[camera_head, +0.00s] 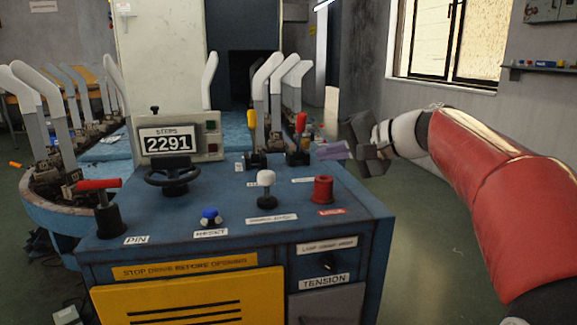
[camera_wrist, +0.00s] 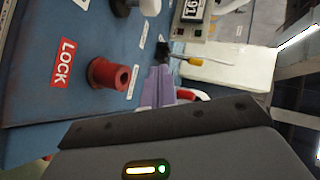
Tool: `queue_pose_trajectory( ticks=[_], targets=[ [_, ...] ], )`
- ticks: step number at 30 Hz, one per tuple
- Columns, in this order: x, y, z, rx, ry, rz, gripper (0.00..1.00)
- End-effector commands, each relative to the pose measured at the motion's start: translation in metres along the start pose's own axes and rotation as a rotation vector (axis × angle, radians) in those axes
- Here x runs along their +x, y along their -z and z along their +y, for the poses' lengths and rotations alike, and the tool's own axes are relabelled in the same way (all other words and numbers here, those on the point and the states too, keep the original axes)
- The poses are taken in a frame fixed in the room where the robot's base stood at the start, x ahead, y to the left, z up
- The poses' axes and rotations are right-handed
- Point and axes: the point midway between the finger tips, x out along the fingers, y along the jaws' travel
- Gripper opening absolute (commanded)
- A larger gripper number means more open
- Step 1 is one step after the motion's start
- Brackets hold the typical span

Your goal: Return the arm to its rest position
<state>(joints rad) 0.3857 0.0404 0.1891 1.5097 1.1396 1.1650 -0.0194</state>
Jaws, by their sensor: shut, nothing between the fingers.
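My gripper (camera_head: 335,150) is at the right of the blue control console (camera_head: 225,195) in the head view, above its right edge. Its pale purple fingers point left and are shut with nothing between them. My red and white arm reaches in from the right side. In the wrist view the closed fingers (camera_wrist: 158,88) show at the middle, with a red ring-shaped knob (camera_wrist: 102,73) marked LOCK to their left. The same red knob (camera_head: 323,189) stands on the console in the head view, below and apart from the gripper.
The console carries a white-topped lever (camera_head: 266,180), a blue RESET button (camera_head: 209,216), a black handwheel (camera_head: 174,176), a red PIN handle (camera_head: 98,185) and a counter reading 2291 (camera_head: 167,141). Yellow-handled (camera_head: 251,118) and red-handled (camera_head: 301,123) levers stand near the gripper. Floor at right is clear.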

Motion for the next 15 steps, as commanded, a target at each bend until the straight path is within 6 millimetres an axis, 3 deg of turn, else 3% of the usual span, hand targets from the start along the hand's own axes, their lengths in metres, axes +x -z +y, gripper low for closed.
queue_pose_trajectory(
  ticks=[5, 9, 15],
  targets=[
    [-0.008, -0.076, 0.05, -0.108, -0.266, -0.009, 0.0],
    [-0.037, -0.144, 0.114, -0.241, -0.517, -0.016, 0.0],
    [-0.091, -0.216, 0.206, -0.461, -0.804, -0.038, 0.0]
  ],
)
